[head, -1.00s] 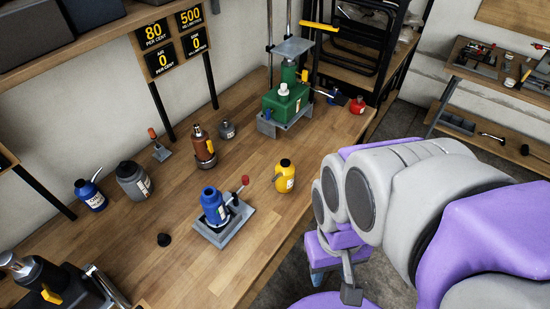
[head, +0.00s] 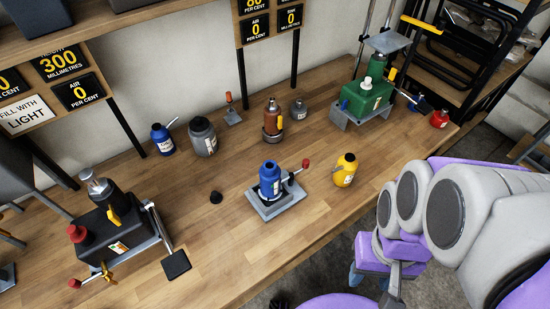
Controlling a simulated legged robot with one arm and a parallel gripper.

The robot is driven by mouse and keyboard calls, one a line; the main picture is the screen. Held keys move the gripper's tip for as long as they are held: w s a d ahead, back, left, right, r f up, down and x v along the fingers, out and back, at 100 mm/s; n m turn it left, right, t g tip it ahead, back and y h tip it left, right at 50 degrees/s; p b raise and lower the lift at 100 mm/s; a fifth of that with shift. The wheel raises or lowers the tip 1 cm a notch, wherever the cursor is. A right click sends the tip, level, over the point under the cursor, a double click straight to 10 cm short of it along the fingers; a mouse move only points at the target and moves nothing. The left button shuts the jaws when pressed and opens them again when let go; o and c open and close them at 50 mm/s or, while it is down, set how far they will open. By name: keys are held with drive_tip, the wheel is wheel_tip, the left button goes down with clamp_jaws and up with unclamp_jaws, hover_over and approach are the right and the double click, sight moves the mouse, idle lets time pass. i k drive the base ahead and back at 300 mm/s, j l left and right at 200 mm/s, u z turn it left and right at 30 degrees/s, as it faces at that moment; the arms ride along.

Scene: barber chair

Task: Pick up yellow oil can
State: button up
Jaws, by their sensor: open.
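The yellow oil can (head: 345,170) stands upright on the wooden workbench (head: 230,255) near its front edge, right of the centre. It has a dark cap, a pale label and a small spout towards the left. My purple and grey arm comes in from the right. My gripper (head: 376,284) hangs below it, lower right of the can and apart from it, in front of the bench edge. Its fingers are spread, with nothing seen between them.
Left of the can, a blue bottle (head: 269,180) stands on a grey metal stand (head: 275,207) with a red-knobbed lever. A green machine (head: 368,95) is behind. A black device (head: 112,230) sits at left. Bare wood surrounds the can.

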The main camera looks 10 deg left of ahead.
sight(346, 166)
drive_tip(key=j+z, duration=0.25)
drive_tip(key=z, duration=0.2)
drive_tip(key=k+j+z, duration=0.1)
drive_tip(key=z, duration=0.3)
drive_tip(key=j, duration=0.1)
